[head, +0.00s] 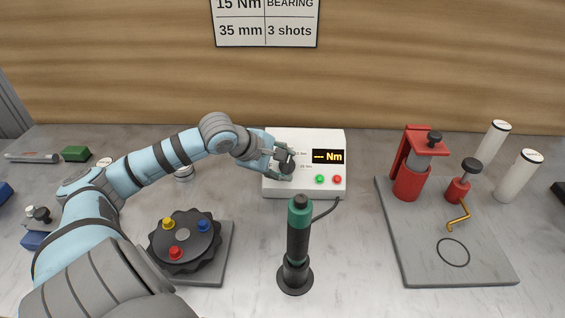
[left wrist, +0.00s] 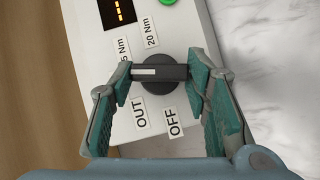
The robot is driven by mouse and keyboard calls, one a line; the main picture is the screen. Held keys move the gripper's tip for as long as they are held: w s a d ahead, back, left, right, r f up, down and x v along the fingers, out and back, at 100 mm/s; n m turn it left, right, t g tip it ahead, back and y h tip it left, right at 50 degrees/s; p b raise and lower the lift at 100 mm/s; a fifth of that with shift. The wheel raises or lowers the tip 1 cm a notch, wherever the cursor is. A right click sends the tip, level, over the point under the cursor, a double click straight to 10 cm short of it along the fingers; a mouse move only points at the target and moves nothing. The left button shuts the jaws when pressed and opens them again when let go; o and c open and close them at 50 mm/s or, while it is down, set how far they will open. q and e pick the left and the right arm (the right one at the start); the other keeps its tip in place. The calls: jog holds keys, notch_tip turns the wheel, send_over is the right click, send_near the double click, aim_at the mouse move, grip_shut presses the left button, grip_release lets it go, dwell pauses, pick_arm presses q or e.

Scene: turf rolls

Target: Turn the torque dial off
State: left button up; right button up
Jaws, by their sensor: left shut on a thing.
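The torque dial (left wrist: 161,74) is a dark round knob with a bar across it, on the white control box (head: 300,187). In the left wrist view the white mark on its bar points left, between the partly hidden "5 Nm" label (left wrist: 122,52) and the "OUT" label (left wrist: 139,112). The "OFF" label (left wrist: 174,122) lies below the dial, and "20 Nm" (left wrist: 151,35) above. My left gripper (left wrist: 160,80) is shut on the dial, with one green-padded finger at each end of its bar. In the head view my left gripper (head: 283,160) partly hides the dial. My right gripper is out of view.
The box's display (head: 328,157) reads "--- Nm", above a green button (head: 320,179) and a red one (head: 337,179). A green-and-black screwdriver (head: 298,240) stands in front of the box. A dark round turntable (head: 184,240) is left, a grey plate with red fixtures (head: 420,265) right.

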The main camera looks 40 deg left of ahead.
pick_arm(q)
jog(key=shift+s+d+f+n+t, duration=0.15)
jog(key=shift+f+n+t, duration=0.25)
jog(key=shift+n, duration=0.5)
jog(key=n+t+y+p, duration=0.1)
jog(key=n, duration=0.1)
jog(key=shift+r+n, duration=0.15)
jog(key=shift+n, duration=0.15)
jog(key=shift+n+t, duration=0.4)
jog(key=shift+n, duration=0.1)
jog(key=shift+f+n+y+b, duration=0.25)
jog(key=shift+n+y+b, duration=0.15)
jog(key=shift+n+b, duration=0.1)
jog(key=n+b, duration=0.1)
jog(key=b, duration=0.2)
jog(key=n+t+y+b, duration=0.1)
jog(key=n+b, duration=0.1)
jog(key=b, duration=0.1)
jog(key=n+y+b, duration=0.1)
jog(key=b, duration=0.1)
jog(key=shift+d+f+n+t+b, duration=0.2)
jog(key=shift+f+n+t+b, duration=0.1)
jog(key=shift+b, duration=0.1)
jog(key=shift+r+n+y+b, duration=0.3)
jog(key=shift+n+y+b, duration=0.15)
jog(key=shift+b, duration=0.45)
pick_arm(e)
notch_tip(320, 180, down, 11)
